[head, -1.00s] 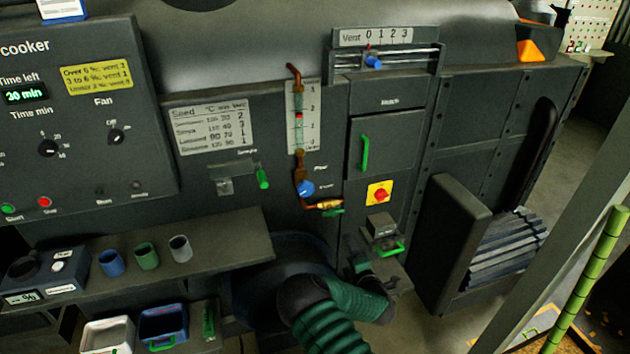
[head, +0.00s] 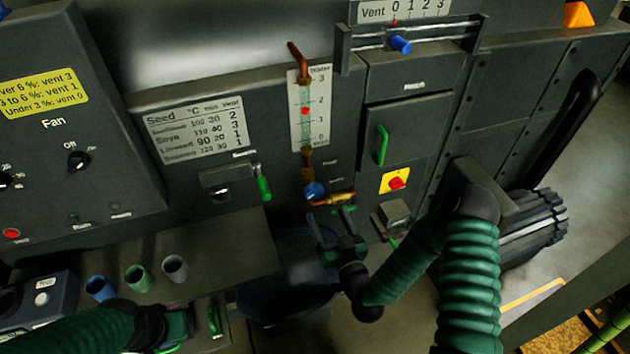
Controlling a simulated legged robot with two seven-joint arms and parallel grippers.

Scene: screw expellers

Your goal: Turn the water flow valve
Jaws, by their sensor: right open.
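The water gauge (head: 309,110) is an upright scale with a clear tube and a red float near 1. At its foot is a blue knob (head: 315,191), and to the right of it a brass fitting (head: 340,197) with a green lever just below. My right gripper (head: 332,218) is open and empty, just below the knob and the brass fitting; I cannot tell whether it touches the green lever. My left gripper (head: 190,325) is at the lower left, beside a green handle (head: 214,320); its jaws are too unclear to read.
Blue, green and grey cups (head: 174,268) stand on the shelf. A green-handled lever (head: 263,187) sticks out left of the gauge. A yellow panel with a red switch (head: 396,183) and a door with a green handle (head: 382,145) are to the right.

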